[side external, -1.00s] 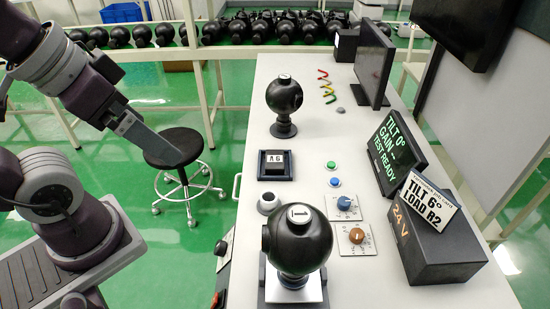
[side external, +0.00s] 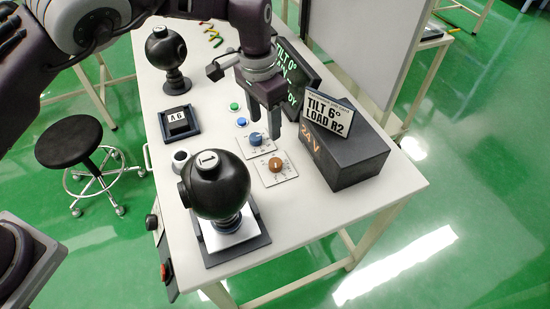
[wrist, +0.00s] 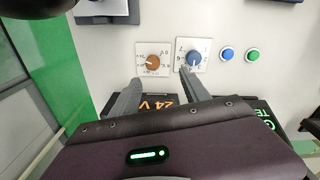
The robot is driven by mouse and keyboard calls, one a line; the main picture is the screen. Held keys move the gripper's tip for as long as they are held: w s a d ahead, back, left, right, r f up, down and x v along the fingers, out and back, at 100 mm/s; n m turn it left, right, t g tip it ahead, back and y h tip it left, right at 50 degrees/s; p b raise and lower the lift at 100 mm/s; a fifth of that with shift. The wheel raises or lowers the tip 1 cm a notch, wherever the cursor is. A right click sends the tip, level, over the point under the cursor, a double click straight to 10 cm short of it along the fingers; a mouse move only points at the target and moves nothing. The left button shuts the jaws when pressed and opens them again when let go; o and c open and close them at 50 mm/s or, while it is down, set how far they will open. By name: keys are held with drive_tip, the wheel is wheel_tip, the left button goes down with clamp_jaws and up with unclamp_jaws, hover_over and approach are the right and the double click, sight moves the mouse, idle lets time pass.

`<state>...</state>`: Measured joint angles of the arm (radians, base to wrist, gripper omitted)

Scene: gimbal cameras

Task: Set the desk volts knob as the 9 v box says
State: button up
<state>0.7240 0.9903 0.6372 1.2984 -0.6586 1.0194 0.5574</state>
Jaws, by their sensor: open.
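Two knobs sit on white square plates on the desk: a blue knob (side external: 256,139) and a brown knob (side external: 275,164). Both show in the wrist view, the brown knob (wrist: 152,62) left of the blue knob (wrist: 194,59). Their dial marks are too small to read, and I cannot tell which is volts. The dark box (side external: 345,160) is marked "24 V"; I see no 9 V marking. My gripper (side external: 264,136) is open and empty, fingers down, above the desk near the blue knob. In the wrist view its fingertips (wrist: 160,79) stay apart from both knobs.
A card (side external: 328,113) on the box reads "TILT 6° LOAD R2". A screen (side external: 297,75) behind my gripper is partly hidden. A green button (side external: 234,106) and blue button (side external: 241,122) lie close by. A black ball on a stand (side external: 216,186) stands at the front left.

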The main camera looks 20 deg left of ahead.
drive_tip(key=m, duration=0.1)
hover_over(275, 163)
drive_tip(key=shift+y, duration=0.3)
wheel_tip(275, 163, down, 6)
drive_tip(key=shift+d+r, duration=0.1)
drive_tip(key=shift+r, duration=0.1)
wheel_tip(275, 163, down, 7)
drive_tip(key=shift+f, duration=0.15)
clamp_jaws()
